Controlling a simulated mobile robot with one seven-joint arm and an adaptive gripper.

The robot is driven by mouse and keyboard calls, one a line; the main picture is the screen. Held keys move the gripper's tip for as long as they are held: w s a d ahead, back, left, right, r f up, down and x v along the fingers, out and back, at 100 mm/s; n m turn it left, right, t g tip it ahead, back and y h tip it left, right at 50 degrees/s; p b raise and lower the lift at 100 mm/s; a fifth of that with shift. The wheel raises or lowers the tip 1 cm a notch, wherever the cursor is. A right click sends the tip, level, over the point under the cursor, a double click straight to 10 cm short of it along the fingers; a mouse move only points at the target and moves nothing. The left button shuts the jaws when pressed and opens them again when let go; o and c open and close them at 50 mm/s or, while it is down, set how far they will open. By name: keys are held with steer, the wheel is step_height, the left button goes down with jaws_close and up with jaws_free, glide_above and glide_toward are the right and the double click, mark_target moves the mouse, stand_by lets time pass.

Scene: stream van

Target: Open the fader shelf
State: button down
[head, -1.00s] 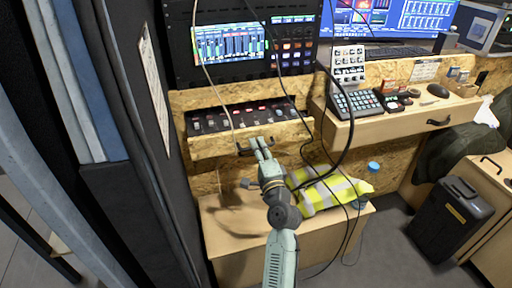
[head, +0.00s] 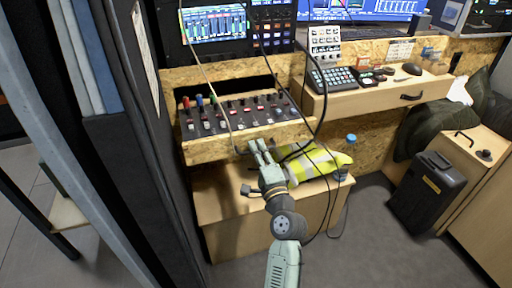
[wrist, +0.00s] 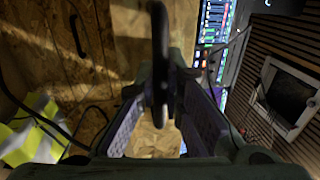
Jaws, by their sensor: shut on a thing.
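The fader shelf (head: 220,150) is a wooden drawer under the rack screen, with rows of faders and coloured knobs on its top. It stands pulled out from the rack, with a dark gap behind it. My gripper (head: 258,147) is at the middle of its front edge, shut on the shelf's dark handle. In the wrist view the handle (wrist: 160,65) is a dark bar between the fingers of my gripper (wrist: 160,105). The fingers hide part of the handle in the head view.
A yellow hi-vis vest (head: 318,163) lies on the wooden box (head: 225,215) below the shelf. Black cables hang in front of the shelf's right side. A desk drawer (head: 375,98) is at right, and a dark panel (head: 150,150) stands close at left.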

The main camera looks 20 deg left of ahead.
steer(key=shift+s+d, duration=0.1)
stand_by(0.3)
steer(key=c, duration=2)
jaws_free()
steer(key=shift+o, duration=0.2)
steer(key=v, duration=0.7)
steer(key=shift+s, duration=0.2)
steer(key=shift+d, duration=0.15)
